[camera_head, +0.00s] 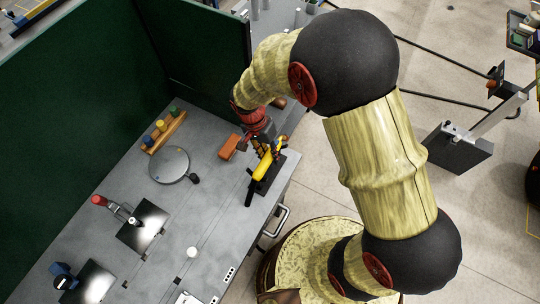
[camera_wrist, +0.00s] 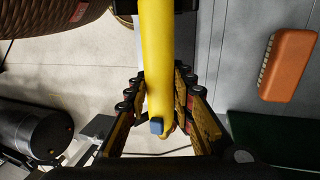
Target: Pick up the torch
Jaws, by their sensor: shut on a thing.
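The torch (camera_head: 263,167) is a yellow cylinder with black ends, near the right edge of the grey workbench (camera_head: 205,210). In the wrist view the torch's yellow body (camera_wrist: 156,60) runs down between the two fingers, with a blue button near its lower end. My gripper (camera_head: 266,149) is shut on the torch, and its fingers lie on both sides of the body in the wrist view (camera_wrist: 158,98). A dark rectangular pad (camera_head: 272,181) lies under or beside the torch. I cannot tell whether the torch touches it.
A round grey plate (camera_head: 169,164), a wooden rack (camera_head: 164,132) and two dark plates with tools stand further left. Green panels (camera_head: 80,90) border the bench.

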